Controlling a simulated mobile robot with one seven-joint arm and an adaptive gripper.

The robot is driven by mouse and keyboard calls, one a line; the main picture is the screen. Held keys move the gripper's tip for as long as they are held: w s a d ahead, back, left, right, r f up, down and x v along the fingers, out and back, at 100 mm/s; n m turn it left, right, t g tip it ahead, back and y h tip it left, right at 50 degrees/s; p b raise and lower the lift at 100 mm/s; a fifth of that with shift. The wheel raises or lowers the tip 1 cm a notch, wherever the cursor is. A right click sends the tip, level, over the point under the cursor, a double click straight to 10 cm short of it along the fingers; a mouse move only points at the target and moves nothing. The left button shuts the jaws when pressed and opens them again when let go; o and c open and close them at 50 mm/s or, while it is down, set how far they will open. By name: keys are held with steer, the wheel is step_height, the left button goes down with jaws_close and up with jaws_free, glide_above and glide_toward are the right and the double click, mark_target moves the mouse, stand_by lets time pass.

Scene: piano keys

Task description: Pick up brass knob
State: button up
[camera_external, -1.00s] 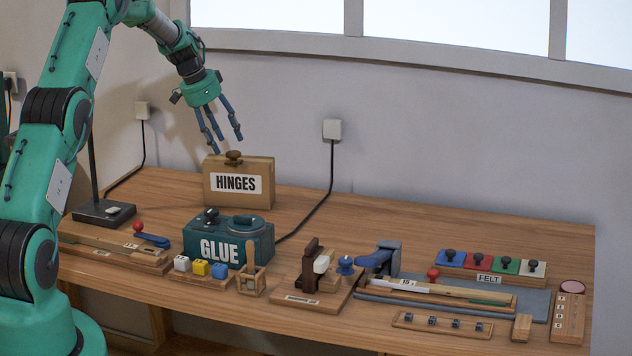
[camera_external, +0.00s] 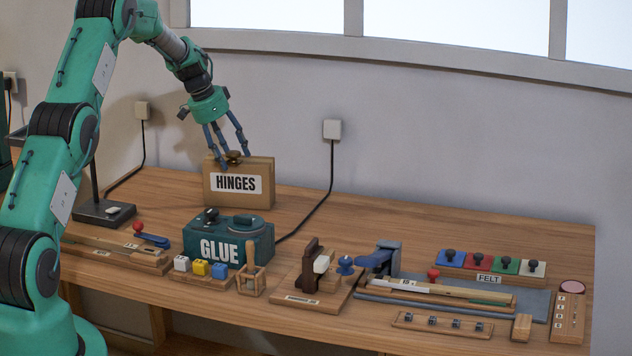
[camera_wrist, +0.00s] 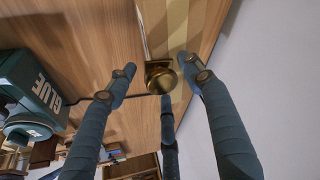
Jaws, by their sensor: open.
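The brass knob (camera_wrist: 160,78) sits on top of the wooden HINGES box (camera_external: 239,191). In the external view the knob (camera_external: 233,156) is partly hidden by my fingers. My gripper (camera_external: 233,158) is above the box, its blue fingers open and spread around the knob. In the wrist view my gripper (camera_wrist: 157,88) shows three fingers apart, two at the sides and one below the knob. I see gaps between the fingertips and the knob there.
The green GLUE box (camera_external: 228,240) stands in front of the HINGES box. A black lamp base (camera_external: 104,213) is to the left. The wall with a cable (camera_external: 330,180) lies behind. Bare table (camera_external: 400,218) extends to the right of the HINGES box.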

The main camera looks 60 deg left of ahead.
mark_target(236, 151)
stand_by(0.4)
jaws_close()
steer(key=shift+r, duration=0.15)
step_height(236, 151, up, 3)
steer(key=shift+r+p, duration=0.15)
steer(key=shift+p, duration=0.5)
steer(key=s+d+r+p, duration=0.1)
steer(key=s+d, duration=1)
steer(key=shift+d+r+p, duration=0.2)
steer(key=shift+r+p, duration=0.05)
steer(key=shift+p, duration=0.05)
stand_by(0.4)
